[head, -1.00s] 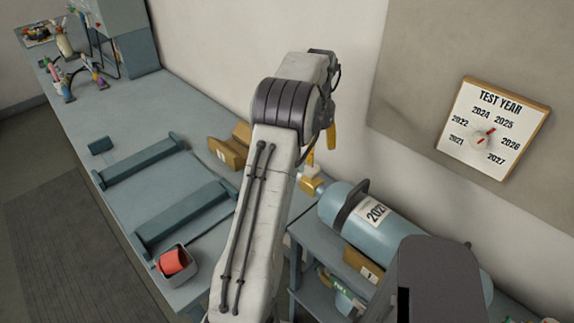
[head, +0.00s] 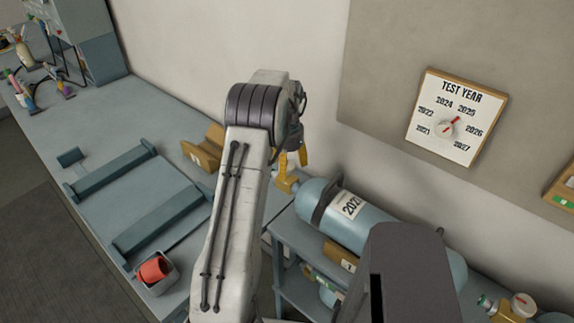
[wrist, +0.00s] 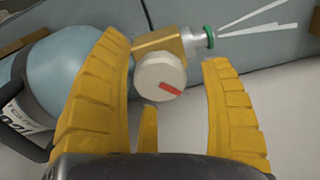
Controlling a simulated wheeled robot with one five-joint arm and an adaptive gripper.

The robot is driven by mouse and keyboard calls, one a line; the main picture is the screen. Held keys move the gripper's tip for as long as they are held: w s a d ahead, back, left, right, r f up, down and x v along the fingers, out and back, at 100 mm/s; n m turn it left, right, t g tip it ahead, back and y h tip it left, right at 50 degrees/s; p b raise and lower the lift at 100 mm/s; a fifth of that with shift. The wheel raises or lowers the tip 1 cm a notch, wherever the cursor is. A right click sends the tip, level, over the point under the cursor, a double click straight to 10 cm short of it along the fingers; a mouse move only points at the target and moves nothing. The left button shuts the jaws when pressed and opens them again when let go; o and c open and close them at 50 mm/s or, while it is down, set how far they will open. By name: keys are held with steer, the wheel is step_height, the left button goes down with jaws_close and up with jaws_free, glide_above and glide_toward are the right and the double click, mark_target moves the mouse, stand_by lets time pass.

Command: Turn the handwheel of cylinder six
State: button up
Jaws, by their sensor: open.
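A blue cylinder (head: 390,228) lies on its side on a rack, with a year label (head: 347,204) starting "202". Its brass valve (head: 287,184) points left toward the bench; the valve also shows in the wrist view (wrist: 172,44). A round white handwheel (wrist: 152,76) with a red mark faces the wrist camera. White streaks (wrist: 255,18) fan out from the green-ringed outlet (wrist: 209,36). My gripper (head: 292,158) is open at the valve. In the wrist view its yellow fingers (wrist: 165,50) stand either side of the handwheel, apart from it. I cannot read the cylinder's number.
A bench (head: 150,195) with blue-grey rails and a small tray (head: 165,281) holding a red item runs along the left. A test year dial board (head: 455,112) hangs on the wall. Another white-wheeled valve (head: 520,305) is at lower right. The rack (head: 290,240) stands beside the bench.

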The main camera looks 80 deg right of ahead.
steer(key=shift+c, duration=0.5)
steer(key=c, duration=1.1)
steer(key=shift+n, duration=0.3)
steer(key=n, duration=0.4)
steer(key=shift+f+b, duration=0.1)
steer(key=shift+b, duration=0.3)
steer(key=shift+a+n, duration=0.1)
steer(key=shift+n, duration=2.3)
